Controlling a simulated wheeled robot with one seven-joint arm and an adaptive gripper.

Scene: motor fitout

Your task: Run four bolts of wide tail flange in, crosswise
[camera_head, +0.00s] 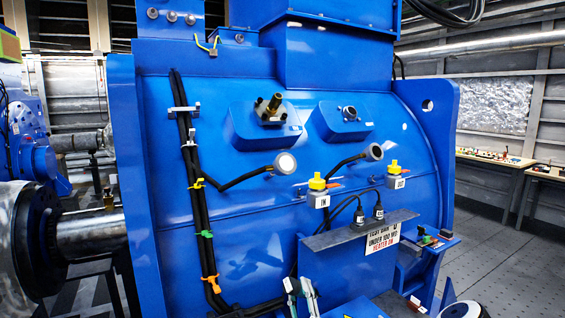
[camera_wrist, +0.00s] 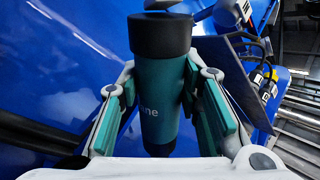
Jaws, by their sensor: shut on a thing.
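My gripper (camera_wrist: 165,95) is shut on a teal cylindrical tool (camera_wrist: 160,85) with a black cap and partly hidden pale lettering. In the head view my gripper (camera_head: 301,290) shows only in part at the bottom edge, in front of the blue motor housing (camera_head: 240,185); the tool cannot be made out there. I cannot pick out the wide tail flange or its four bolts in either view.
A grey shelf (camera_head: 340,236) with a hanging sign (camera_head: 383,239) juts from the housing. Yellow-capped valves (camera_head: 318,183), black cables (camera_head: 190,180) and a shaft (camera_head: 90,233) at left stand out. Workbenches (camera_head: 497,161) are at the right back; floor (camera_head: 500,250) there is open.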

